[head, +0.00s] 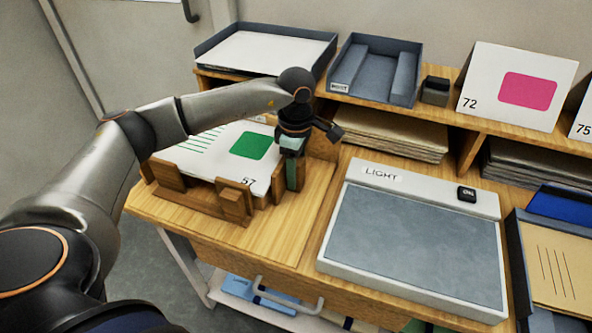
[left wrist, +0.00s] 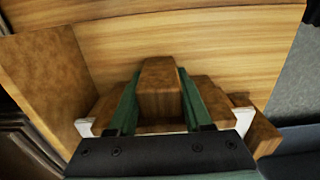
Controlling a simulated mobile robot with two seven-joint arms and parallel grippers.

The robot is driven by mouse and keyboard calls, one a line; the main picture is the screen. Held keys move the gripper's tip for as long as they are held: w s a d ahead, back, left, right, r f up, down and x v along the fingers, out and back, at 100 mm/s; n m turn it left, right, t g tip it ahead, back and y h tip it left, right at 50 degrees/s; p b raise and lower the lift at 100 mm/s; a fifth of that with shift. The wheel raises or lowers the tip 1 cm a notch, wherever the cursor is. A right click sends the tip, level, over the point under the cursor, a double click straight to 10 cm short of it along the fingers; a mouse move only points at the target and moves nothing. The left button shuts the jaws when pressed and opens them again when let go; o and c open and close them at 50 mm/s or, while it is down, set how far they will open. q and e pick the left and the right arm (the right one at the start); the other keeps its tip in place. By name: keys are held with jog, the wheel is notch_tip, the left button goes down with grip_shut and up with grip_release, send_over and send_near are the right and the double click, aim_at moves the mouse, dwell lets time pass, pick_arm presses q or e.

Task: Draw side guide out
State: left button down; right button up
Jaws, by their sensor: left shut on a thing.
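The side guide is a dark wooden piece at the right side of a wooden card holder (head: 192,205). In the left wrist view its upright block (left wrist: 159,88) stands between the two green fingers of my left gripper (left wrist: 160,112). My left gripper is shut on this block; in the head view the gripper (head: 291,168) points down at the holder's right side and hides most of the guide. A white card (head: 215,150) with a green patch, green lines and the number 57 lies in the holder. My right gripper is not in view.
A light box (head: 410,240) marked LIGHT, with a switch (head: 466,194), lies to the right on the table. Behind, a raised shelf holds trays (head: 375,70), a small dark block (head: 435,91) and a card (head: 516,85) numbered 72. Bare wood (head: 310,215) lies between holder and light box.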

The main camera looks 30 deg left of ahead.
pick_arm(q)
jog(key=shift+w+d, duration=0.2)
jog(key=shift+d, duration=0.6)
jog(key=shift+w+d, duration=0.15)
jog(key=shift+d, duration=0.6)
jog(key=shift+w+d, duration=0.2)
jog(key=shift+d, duration=0.6)
jog(key=shift+c, duration=1.7)
grip_release()
jog(key=shift+d, duration=0.1)
notch_tip(320, 180, up, 13)
jog(key=shift+f+p, duration=0.2)
jog(key=shift+p, duration=0.35)
